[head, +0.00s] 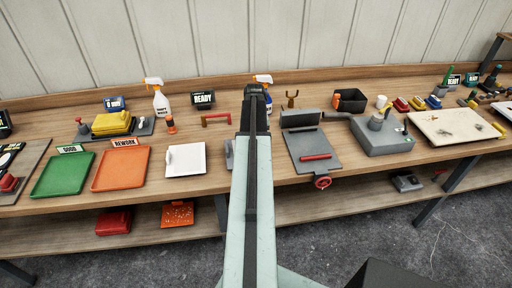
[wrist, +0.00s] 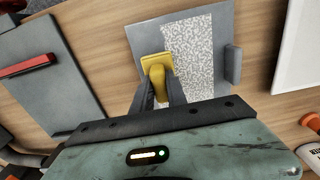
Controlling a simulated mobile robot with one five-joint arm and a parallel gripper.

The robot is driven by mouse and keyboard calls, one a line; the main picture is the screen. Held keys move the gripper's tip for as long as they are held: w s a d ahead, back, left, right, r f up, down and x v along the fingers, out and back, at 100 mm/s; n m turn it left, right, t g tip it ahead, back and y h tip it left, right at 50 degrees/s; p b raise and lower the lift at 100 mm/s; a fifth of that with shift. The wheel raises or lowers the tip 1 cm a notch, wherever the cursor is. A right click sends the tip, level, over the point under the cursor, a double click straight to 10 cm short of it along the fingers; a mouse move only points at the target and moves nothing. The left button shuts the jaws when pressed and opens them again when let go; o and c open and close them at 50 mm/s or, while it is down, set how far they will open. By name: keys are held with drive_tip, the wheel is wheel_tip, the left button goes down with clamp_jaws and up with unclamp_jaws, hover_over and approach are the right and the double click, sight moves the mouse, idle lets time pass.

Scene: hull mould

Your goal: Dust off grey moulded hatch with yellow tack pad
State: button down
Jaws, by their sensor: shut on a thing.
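The grey moulded hatch (wrist: 225,32) lies flat on the wooden bench in the wrist view, with a small grey tab on its right side. A pale speckled layer (wrist: 193,55) covers a broad band of it; the strips to the left and right are plain grey. My gripper (wrist: 158,82) is shut on the yellow tack pad (wrist: 156,62), which is over the hatch's left part at the speckled band's left edge. I cannot tell whether the pad touches the surface. In the head view my arm hides the pad and most of the hatch; a grey sliver (head: 229,154) shows.
A white panel (head: 185,160) lies left of the hatch in the head view, with orange (head: 121,168) and green (head: 62,174) trays further left. A grey board with a red handle (head: 316,157) lies right of my arm. Spray bottles (head: 160,101) stand behind.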

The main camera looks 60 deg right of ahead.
drive_tip(key=shift+w+d, duration=0.85)
drive_tip(key=shift+d, duration=0.35)
drive_tip(key=shift+w+d, duration=0.85)
drive_tip(key=shift+d, duration=0.35)
drive_tip(key=shift+w+d, duration=0.85)
drive_tip(key=shift+d, duration=0.35)
drive_tip(key=shift+w+a, duration=0.6)
drive_tip(key=shift+w, duration=0.15)
drive_tip(key=shift+w+a, duration=0.55)
drive_tip(key=shift+w, duration=0.2)
drive_tip(key=shift+s+a, duration=1.55)
drive_tip(key=shift+a, duration=0.6)
drive_tip(key=shift+s+a, duration=1.55)
drive_tip(key=shift+a, duration=0.65)
drive_tip(key=shift+s+a, duration=1.55)
drive_tip(key=shift+a, duration=0.6)
drive_tip(key=shift+w+a, duration=0.55)
drive_tip(key=shift+w, duration=0.2)
drive_tip(key=shift+w+a, duration=0.5)
drive_tip(key=shift+w, duration=0.25)
drive_tip(key=shift+w+d, duration=0.1)
drive_tip(key=shift+w+d, duration=1.5)
drive_tip(key=shift+d, duration=0.6)
drive_tip(key=shift+w+d, duration=1.5)
drive_tip(key=shift+d, duration=0.65)
drive_tip(key=shift+w+d, duration=1.5)
drive_tip(key=shift+d, duration=0.6)
